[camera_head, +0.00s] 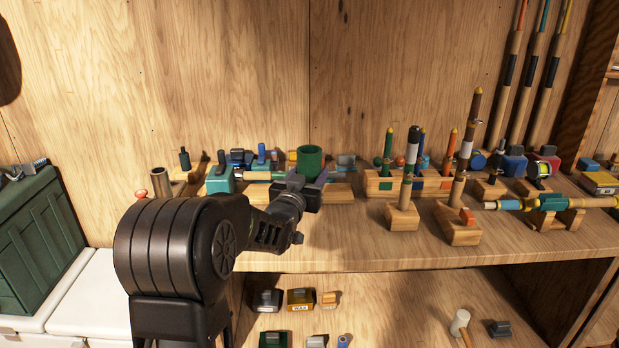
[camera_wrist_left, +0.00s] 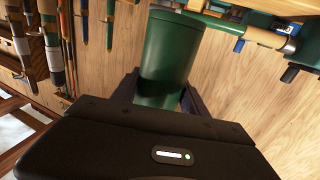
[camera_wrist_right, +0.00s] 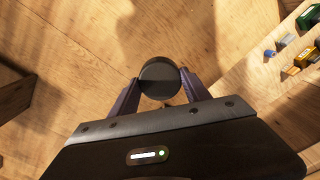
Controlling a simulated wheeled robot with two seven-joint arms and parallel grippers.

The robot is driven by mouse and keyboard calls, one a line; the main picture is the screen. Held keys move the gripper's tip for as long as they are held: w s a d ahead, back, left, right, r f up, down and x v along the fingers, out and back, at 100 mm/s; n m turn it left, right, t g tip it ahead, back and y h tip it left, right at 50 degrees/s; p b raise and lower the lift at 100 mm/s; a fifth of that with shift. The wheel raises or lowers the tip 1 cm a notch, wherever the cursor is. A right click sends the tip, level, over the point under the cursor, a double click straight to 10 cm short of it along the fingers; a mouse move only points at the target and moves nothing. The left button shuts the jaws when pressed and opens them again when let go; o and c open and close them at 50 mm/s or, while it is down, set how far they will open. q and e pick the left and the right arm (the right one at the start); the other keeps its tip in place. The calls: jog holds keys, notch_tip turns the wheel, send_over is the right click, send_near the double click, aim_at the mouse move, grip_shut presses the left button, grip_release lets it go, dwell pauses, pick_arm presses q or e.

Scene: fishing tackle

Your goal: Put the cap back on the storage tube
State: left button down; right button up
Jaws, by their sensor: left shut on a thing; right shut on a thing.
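A green storage tube (camera_head: 310,160) stands roughly upright above the bench in the head view, its dark open end facing up. My left gripper (camera_head: 304,184) is shut around its lower part. The tube also shows between the left fingers in the left wrist view (camera_wrist_left: 170,55). My right gripper (camera_wrist_right: 160,88) is shut on a round, dark cap (camera_wrist_right: 159,77), seen only in the right wrist view. The cap is apart from the tube. My right gripper is outside the head view.
The wooden bench (camera_head: 350,240) holds several rods in wooden blocks (camera_head: 402,217) and small tackle behind and right of the tube. A lower shelf (camera_head: 400,300) carries small boxes and a mallet (camera_head: 460,322). A green chest (camera_head: 40,245) stands at left.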

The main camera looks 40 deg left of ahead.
pick_arm(q)
jog(key=c, duration=1.1)
grip_release()
grip_shut()
